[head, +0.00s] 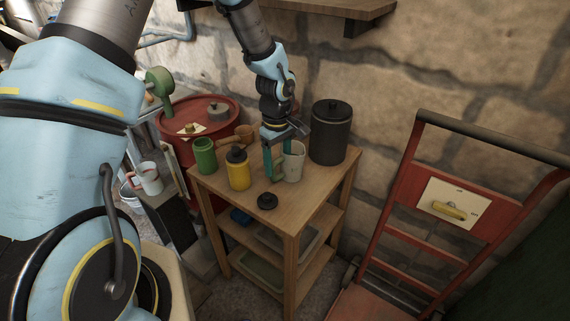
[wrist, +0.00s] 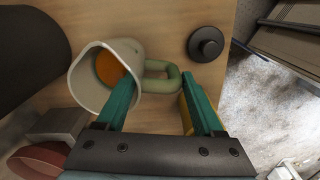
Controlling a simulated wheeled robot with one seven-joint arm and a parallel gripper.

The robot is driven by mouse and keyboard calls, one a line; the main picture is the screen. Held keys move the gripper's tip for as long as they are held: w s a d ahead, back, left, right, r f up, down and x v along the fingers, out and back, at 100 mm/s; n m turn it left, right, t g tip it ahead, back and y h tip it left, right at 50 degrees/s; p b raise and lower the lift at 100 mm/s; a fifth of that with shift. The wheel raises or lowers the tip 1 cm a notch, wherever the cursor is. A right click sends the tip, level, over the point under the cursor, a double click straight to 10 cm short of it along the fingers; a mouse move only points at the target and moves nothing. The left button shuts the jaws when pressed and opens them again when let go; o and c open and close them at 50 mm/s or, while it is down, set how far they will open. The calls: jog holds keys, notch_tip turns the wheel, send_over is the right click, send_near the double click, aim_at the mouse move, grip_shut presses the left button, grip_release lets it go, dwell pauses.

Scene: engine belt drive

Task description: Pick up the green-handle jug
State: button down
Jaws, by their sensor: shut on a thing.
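The green-handle jug (head: 294,162) is a pale, open-topped jug on the top of the wooden shelf cart, right of the middle. In the wrist view the jug (wrist: 88,84) shows its open mouth, with orange inside, and its green loop handle (wrist: 171,77) points right. My gripper (head: 271,160) reaches down at the jug's left side, where the handle is. In the wrist view the teal fingers of my gripper (wrist: 160,86) stand on either side of the handle and are shut on it. Whether the jug's base touches the cart top is hard to tell.
A yellow bottle (head: 239,172) and a green mug (head: 205,157) stand left of the jug. A black canister (head: 330,135) stands close on its right. A black round lid (head: 267,202) lies in front. A red hand truck (head: 400,181) stands right of the cart (head: 318,188).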

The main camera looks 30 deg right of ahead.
jog(key=shift+r, duration=0.15)
jog(key=shift+r+b, duration=1.1)
jog(key=shift+r, duration=3.7)
jog(key=shift+r, duration=0.1)
jog(key=c, duration=0.5)
grip_release()
jog(key=shift+c, duration=0.2)
grip_shut()
